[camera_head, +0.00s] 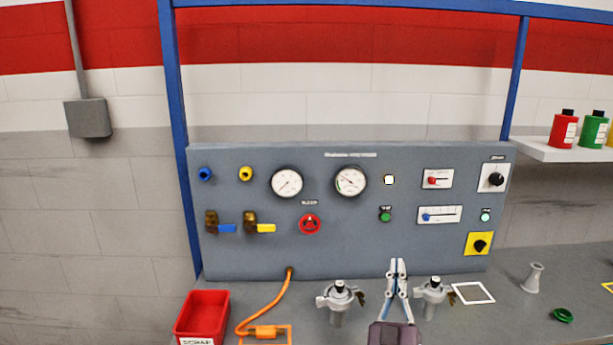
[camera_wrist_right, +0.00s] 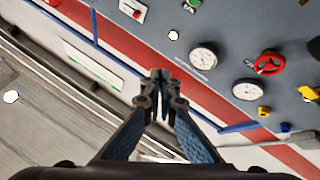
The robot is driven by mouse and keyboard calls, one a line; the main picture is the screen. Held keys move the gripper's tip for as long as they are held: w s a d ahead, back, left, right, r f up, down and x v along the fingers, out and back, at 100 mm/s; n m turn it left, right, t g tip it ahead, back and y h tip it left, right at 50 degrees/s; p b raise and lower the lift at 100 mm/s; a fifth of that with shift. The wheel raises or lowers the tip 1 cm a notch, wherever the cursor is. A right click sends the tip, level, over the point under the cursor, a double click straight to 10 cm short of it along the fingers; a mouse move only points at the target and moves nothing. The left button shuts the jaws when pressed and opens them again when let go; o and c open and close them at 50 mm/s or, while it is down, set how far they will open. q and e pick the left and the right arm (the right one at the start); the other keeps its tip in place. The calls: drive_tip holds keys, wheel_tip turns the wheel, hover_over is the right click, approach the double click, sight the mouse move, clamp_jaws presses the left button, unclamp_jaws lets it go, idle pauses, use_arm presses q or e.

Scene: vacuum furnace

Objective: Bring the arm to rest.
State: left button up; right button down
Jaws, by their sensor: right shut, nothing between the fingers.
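My right gripper (camera_head: 397,268) stands in front of the lower part of the grey control panel (camera_head: 330,250), between two metal clamp fittings. Its fingers are together with nothing between them. In the right wrist view the gripper (camera_wrist_right: 161,76) shows shut and empty, with the panel beyond it, tilted in the picture. The left gripper is in neither view.
Metal clamp fittings (camera_head: 339,297) and (camera_head: 433,292) a second fitting stand on the bench either side of my right gripper. A red bin (camera_head: 203,312) and an orange cable (camera_head: 262,315) are at left. A metal funnel-like piece (camera_head: 533,278) and green ring (camera_head: 563,315) are at right.

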drive_tip(key=s+a+f+n+g+y, duration=0.2)
drive_tip(key=s+f+g+y, duration=0.25)
drive_tip(key=f, duration=0.45)
drive_tip(key=s+a+f+n+g+y, duration=0.1)
drive_tip(key=s+a+f+g+y, duration=0.3)
drive_tip(key=f, duration=0.6)
drive_tip(key=s+d+f+m+g+h, duration=0.1)
drive_tip(key=s+d+f+g, duration=0.2)
drive_tip(key=s, duration=0.7)
drive_tip(key=s+d+f+m+g+h, duration=0.15)
drive_tip(key=s+f+g, duration=0.3)
drive_tip(key=s, duration=0.55)
drive_tip(key=s+d+f+g+h, duration=0.15)
drive_tip(key=s+g, duration=0.35)
drive_tip(key=s, duration=0.6)
wheel_tip(320, 180, down, 26)
drive_tip(key=r+g, duration=0.1)
drive_tip(key=s+d+f, duration=0.2)
drive_tip(key=s+f, duration=0.7)
drive_tip(key=s+d+f+g, duration=0.1)
drive_tip(key=s+f, duration=0.7)
drive_tip(key=s, duration=0.1)
drive_tip(key=shift+s+d+f+y, duration=0.25)
drive_tip(key=shift+d+f+y, duration=0.1)
drive_tip(key=shift+f, duration=0.05)
